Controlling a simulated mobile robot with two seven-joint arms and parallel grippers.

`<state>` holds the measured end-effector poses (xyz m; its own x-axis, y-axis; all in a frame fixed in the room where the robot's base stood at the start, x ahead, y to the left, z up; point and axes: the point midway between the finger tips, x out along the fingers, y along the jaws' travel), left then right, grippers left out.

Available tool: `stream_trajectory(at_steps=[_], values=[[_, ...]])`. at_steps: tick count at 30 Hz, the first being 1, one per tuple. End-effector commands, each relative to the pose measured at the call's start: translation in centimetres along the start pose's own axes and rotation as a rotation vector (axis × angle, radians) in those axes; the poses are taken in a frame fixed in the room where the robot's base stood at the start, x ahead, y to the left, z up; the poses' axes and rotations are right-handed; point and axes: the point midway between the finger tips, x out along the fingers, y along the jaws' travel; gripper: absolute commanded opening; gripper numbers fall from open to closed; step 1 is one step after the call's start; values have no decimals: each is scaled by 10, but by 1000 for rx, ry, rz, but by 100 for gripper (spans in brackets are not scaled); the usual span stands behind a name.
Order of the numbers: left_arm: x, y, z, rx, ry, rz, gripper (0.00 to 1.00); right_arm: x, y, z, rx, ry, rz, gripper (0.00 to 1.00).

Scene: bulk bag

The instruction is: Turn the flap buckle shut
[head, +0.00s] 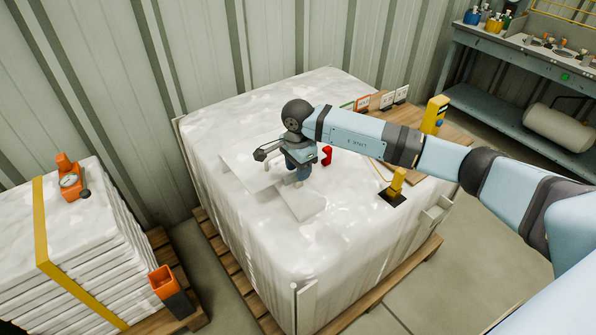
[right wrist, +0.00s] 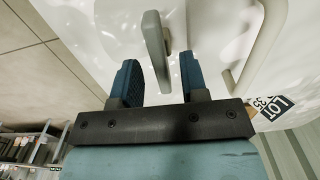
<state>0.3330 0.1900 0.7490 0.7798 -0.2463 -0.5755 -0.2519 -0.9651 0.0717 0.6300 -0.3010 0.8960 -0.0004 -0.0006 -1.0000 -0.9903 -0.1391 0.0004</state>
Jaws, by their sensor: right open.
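The big white bulk bag (head: 240,225) stands on a pallet, with pale flaps (head: 250,172) on its top. My right gripper (head: 301,175) points down over these flaps and hides part of them. In the right wrist view a slim grey bar (right wrist: 156,48), which looks like the flap buckle, stands between my open blue fingers. I see a gap on each side of it, so it does not look gripped. A pale curved loop (right wrist: 262,42) lies to its right. My left gripper is not in view.
A red piece (head: 327,155) lies on the bag just right of my right gripper. A yellow post on a black base (head: 395,188) stands farther right. Stacked white sacks (head: 90,235) stand at left, a workbench (head: 520,45) at the back right. The bag's front top is clear.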

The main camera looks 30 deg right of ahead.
Motion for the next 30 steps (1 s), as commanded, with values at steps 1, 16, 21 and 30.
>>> stream_trajectory(at_steps=[1, 16, 21, 30], values=[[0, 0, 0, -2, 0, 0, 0, 5, 0, 0, 0, -1, 0, 40], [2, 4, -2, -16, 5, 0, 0, 15, 0, 0, 1, -1, -1, 24], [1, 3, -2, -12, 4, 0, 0, 15, 0, 0, 1, -1, -1, 0], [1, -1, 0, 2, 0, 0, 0, 15, 0, 0, 33, -1, -1, 0]])
